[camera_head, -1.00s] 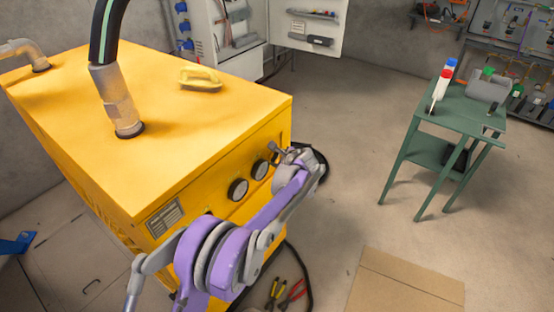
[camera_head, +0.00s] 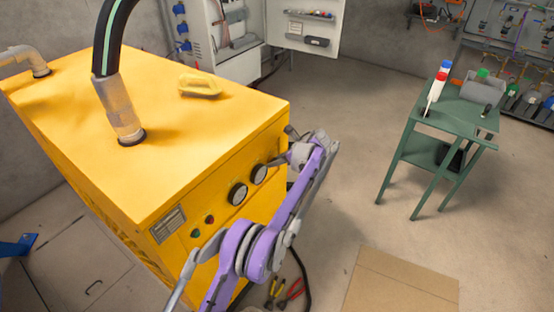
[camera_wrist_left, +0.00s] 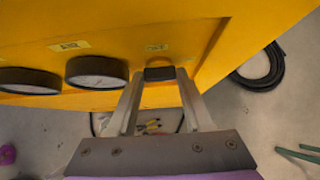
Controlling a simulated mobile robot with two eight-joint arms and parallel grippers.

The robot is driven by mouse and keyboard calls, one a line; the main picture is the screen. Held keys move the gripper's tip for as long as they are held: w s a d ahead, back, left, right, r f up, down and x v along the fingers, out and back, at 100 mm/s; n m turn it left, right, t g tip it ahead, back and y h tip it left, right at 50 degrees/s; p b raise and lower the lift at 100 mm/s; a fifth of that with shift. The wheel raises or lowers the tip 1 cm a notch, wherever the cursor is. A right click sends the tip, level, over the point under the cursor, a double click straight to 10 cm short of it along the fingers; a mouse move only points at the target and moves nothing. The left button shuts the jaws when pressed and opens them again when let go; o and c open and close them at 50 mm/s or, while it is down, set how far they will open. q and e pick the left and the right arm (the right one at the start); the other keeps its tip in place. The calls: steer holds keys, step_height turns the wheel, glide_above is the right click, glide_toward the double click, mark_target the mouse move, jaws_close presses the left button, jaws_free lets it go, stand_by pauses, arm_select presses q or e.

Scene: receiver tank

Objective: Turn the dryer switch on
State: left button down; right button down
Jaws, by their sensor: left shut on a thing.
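The yellow dryer cabinet (camera_head: 180,130) stands at the left, its front panel facing right. The dryer switch (camera_wrist_left: 160,73) is a small dark knob below a label at the right end of the panel in the left wrist view. My left gripper (camera_wrist_left: 160,78) is at the panel with its fingertips on either side of the knob, shut on it. In the head view my left gripper (camera_head: 281,152) is at the panel's far end, beyond the gauges, and the switch is hidden or too small to make out. My right gripper is not in view.
Two round gauges (camera_head: 248,183) and small red and green lights (camera_head: 203,226) are on the panel beside my arm. Pliers (camera_head: 283,292) and a black hose lie on the floor.

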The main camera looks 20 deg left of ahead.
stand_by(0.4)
arm_select(q)
steer(key=shift+c, duration=1.5)
jaws_free()
